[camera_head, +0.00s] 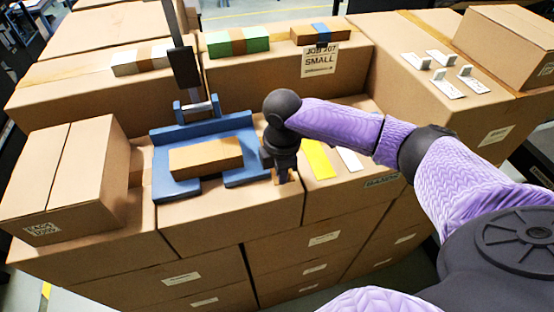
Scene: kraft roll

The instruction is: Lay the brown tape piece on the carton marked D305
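My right gripper (286,176) points down over the front carton top, just right of the blue fixture. Small brown-orange bits show at its fingertips; I cannot tell whether they are tape or whether the fingers are open. A yellow strip (317,160) and a white strip (348,158) lie to its right. I cannot make out a separate brown tape piece. A plain brown carton (206,157) lies in the blue fixture (163,185). No marking D305 is readable in this view. My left gripper is not in view.
At the back stand a green carton with a brown band (222,43), a brown one with a blue band (302,34) and a pale one with a brown band (128,64). A label (319,60) reads JOB 207 SMALL. Several white clips (441,58) lie at right. A large carton (65,175) stands left.

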